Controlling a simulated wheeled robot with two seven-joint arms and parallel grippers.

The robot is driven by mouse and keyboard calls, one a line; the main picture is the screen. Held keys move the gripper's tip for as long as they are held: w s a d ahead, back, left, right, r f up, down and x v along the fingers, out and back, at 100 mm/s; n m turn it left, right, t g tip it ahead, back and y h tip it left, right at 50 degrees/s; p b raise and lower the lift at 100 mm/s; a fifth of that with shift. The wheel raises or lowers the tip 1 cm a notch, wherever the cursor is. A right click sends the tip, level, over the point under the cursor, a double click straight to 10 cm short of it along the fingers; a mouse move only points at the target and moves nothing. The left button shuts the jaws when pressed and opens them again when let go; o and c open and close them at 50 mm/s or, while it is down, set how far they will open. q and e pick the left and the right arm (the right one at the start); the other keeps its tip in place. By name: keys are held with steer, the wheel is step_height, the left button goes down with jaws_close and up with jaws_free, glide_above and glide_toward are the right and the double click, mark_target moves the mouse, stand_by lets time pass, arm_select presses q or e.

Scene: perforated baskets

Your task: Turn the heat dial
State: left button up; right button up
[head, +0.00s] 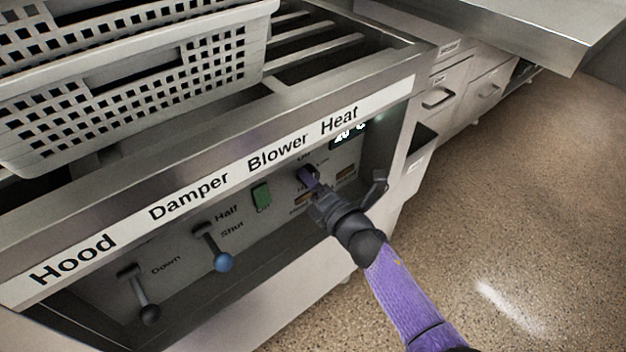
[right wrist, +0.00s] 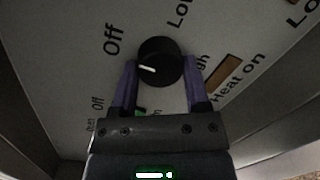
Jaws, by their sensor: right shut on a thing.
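The heat dial is a round black knob (right wrist: 162,50) with a short white mark, on the grey control panel in the right wrist view. The mark points to the picture's left. "Off", part of "Low" and part of "High" are printed around it. My right gripper (right wrist: 160,82) has its two purple fingers on either side of the knob and is shut on it. In the head view my right gripper (head: 308,180) reaches the panel below the word "Heat" and mostly hides the dial. My left gripper is not in view.
A green switch (head: 261,196), a blue-knobbed damper lever (head: 220,260) and a dark hood lever (head: 149,312) sit left of the dial. A digital display (head: 348,133) is above it. White perforated baskets (head: 150,78) stand on top. Open floor (head: 510,220) lies right.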

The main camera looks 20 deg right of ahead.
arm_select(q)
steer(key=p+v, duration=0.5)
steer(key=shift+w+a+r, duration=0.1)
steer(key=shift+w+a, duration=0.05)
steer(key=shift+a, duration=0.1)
arm_select(e)
steer(key=m, duration=0.5)
steer(key=m+g+y, duration=0.1)
steer(key=m, duration=0.9)
steer(key=shift+d+r+m+g, duration=0.2)
steer(key=shift+r+m+g, duration=0.05)
steer(key=shift+m+g, duration=0.05)
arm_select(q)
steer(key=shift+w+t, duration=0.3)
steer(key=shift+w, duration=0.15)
arm_select(e)
steer(key=o, duration=1.2)
steer(key=shift+w, duration=0.1)
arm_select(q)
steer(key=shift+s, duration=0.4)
arm_select(e)
steer(key=shift+o, duration=0.4)
